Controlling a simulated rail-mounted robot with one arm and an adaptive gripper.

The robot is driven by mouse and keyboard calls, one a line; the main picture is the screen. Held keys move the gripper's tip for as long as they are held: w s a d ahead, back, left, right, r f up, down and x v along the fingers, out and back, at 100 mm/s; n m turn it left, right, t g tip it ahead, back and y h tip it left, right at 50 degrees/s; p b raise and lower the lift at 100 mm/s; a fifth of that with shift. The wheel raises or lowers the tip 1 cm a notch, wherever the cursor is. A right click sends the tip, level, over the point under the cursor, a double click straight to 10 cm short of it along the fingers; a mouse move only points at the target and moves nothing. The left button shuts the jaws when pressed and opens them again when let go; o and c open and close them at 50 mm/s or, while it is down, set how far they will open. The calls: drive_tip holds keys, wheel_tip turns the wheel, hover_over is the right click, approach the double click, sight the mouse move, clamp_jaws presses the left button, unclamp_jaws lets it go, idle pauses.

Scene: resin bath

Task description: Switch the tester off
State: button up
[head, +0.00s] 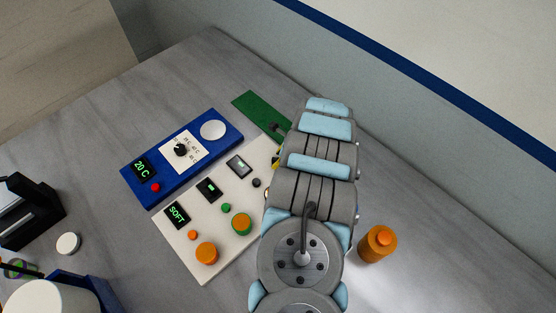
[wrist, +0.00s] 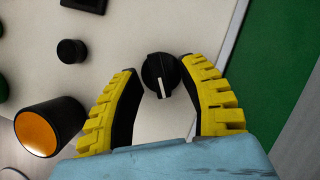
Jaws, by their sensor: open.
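In the wrist view, a black rotary knob (wrist: 160,75) with a white pointer line stands on the cream surface (wrist: 120,35). The line points toward the bottom of the picture. My gripper (wrist: 164,68) is open, with its yellow-and-black fingers on either side of the knob. The right finger looks very close to it; I cannot tell whether it touches. My arm hides this knob in the head view.
A blue unit (head: 215,153) with a 20 C display and dial lies beside the panel. The panel also carries orange-topped buttons (head: 207,253) and a small black knob (wrist: 71,51). A green board (head: 262,112) lies behind. An orange bottle (head: 377,245) stands right of my arm.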

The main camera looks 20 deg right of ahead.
drive_tip(key=shift+w+a+f, duration=0.15)
drive_tip(key=shift+a+f, duration=0.05)
drive_tip(key=shift+f, duration=0.45)
clamp_jaws()
